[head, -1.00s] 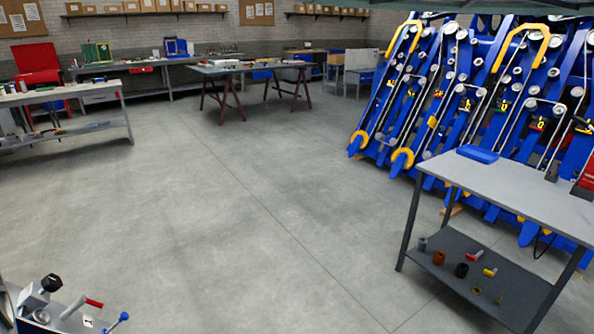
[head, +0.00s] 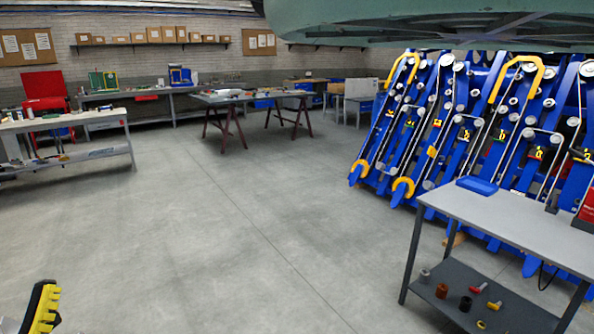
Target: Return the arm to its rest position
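A black piece with a yellow ribbed edge (head: 43,306) stands at the bottom left edge of the head view. It looks like part of my arm or gripper, but most of it is cut off by the frame. I cannot see two fingertips, so whether the gripper is open or shut does not show. Nothing is visibly held. The rest of my arm is out of view.
A grey table (head: 510,226) with a lower shelf of small parts stands at the right. Blue harvester units (head: 470,120) stand behind it. A pale green structure (head: 420,22) hangs overhead at the top right. Benches line the back. The middle floor (head: 240,230) is clear.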

